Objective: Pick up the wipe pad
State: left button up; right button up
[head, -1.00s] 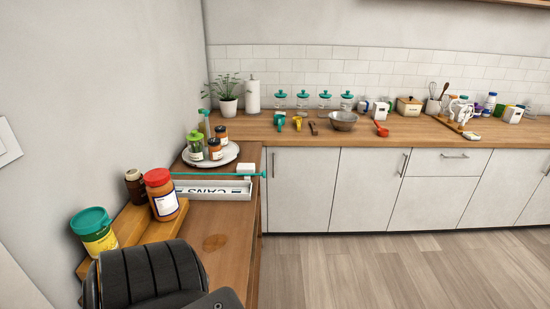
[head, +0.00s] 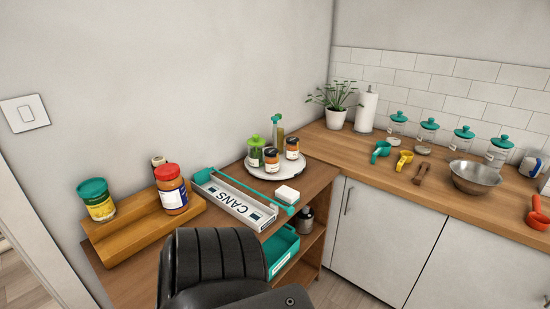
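A small white block (head: 287,195), which looks like the wipe pad, lies on the wooden shelf unit's top (head: 315,180). It is at the right end of the white tray marked CANS (head: 233,205), close to the teal bar (head: 250,191) along that tray. Nothing is holding it. Neither of my grippers is in view. A black ribbed part of my own body fills the bottom centre and hides some of the shelf top.
Jars stand on a wooden riser (head: 135,235) at left. A round white plate (head: 292,171) with bottles is behind the pad. A teal bin (head: 281,249) sits on the shelf below. The counter at right holds a metal bowl (head: 474,178) and utensils.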

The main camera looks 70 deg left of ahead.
aim_at(286, 195)
jog(key=u, duration=0.8)
jog(key=i, duration=1.15)
jog(key=u, duration=0.8)
